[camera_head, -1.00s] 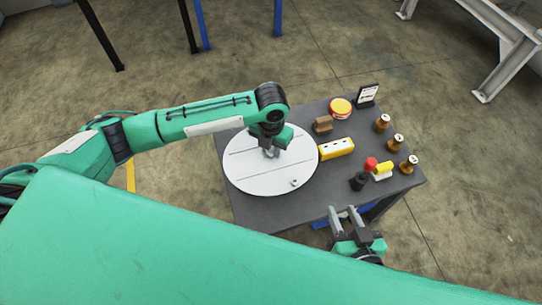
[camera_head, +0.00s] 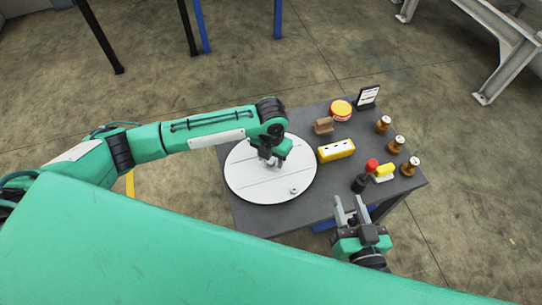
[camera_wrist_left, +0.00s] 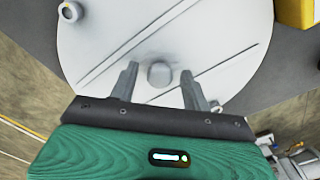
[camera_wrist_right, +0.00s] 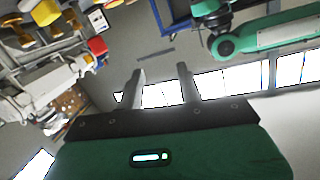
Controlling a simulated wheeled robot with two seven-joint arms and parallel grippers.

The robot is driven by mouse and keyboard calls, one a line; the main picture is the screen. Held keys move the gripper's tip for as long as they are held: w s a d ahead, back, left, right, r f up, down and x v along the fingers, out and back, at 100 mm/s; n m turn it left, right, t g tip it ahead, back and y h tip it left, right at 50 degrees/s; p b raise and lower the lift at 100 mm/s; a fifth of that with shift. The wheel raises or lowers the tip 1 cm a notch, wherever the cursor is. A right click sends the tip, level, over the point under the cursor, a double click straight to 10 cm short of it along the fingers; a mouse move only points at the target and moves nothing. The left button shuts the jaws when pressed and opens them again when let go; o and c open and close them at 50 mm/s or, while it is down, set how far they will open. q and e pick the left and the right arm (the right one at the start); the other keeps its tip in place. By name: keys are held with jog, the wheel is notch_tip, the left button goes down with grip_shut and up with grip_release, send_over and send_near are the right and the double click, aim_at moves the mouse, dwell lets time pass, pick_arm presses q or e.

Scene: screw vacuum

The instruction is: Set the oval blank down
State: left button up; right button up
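The oval blank is a large, flat, pale grey plate (camera_head: 252,187) with straight grooves, over the left part of the dark table. In the left wrist view the plate (camera_wrist_left: 105,30) has a round grey knob (camera_wrist_left: 160,74) near its middle. My left gripper (camera_head: 270,161) is above the plate. Its two fingers (camera_wrist_left: 159,70) stand on either side of the knob, with a visible gap on both sides. Whether the plate's underside touches the tabletop is hidden. My right gripper (camera_head: 346,203) is open and empty off the table's near edge; its fingers (camera_wrist_right: 160,73) are apart.
The dark table (camera_head: 300,208) also holds a yellow block (camera_head: 337,150), a brown block (camera_head: 323,126), a red-and-yellow round button (camera_head: 341,109), a small sign (camera_head: 368,97), several brass knobs (camera_head: 396,144) and a red-topped part (camera_head: 371,166). A small round fitting (camera_head: 294,191) sits on the plate.

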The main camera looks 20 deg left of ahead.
pick_arm(q)
jog(key=shift+r, duration=0.1)
jog(key=shift+r, duration=0.25)
notch_tip(320, 180, up, 2)
jog(key=shift+w+r+p, duration=0.1)
jog(key=shift+p, duration=0.3)
notch_tip(320, 180, up, 9)
jog(key=p, duration=0.2)
jog(key=s+d+f+n+t+h, duration=0.3)
jog(key=s+d+n+h, duration=0.4)
jog(key=s+d+n, duration=0.45)
jog(key=s+a+n+t+y, duration=0.1)
jog(key=s+a+n+t, duration=0.2)
jog(key=n, duration=0.9)
jog(key=s+a+n+t+y, duration=0.1)
jog(key=s+a+n+t, duration=0.2)
jog(key=a+n, duration=0.4)
jog(key=r+n, duration=0.1)
jog(key=n, duration=0.4)
jog(key=shift+a+t+y, duration=0.25)
jog(key=shift+t+y, duration=0.05)
jog(key=shift+t, duration=0.1)
pick_arm(e)
jog(key=d+f+g, duration=0.1)
jog(key=s+d+f+g+h, duration=0.1)
jog(key=g, duration=0.1)
jog(key=s+d+f+g+h, duration=0.1)
jog(key=g, duration=0.1)
jog(key=shift+s+d+f, duration=0.1)
jog(key=shift+d+f, duration=0.2)
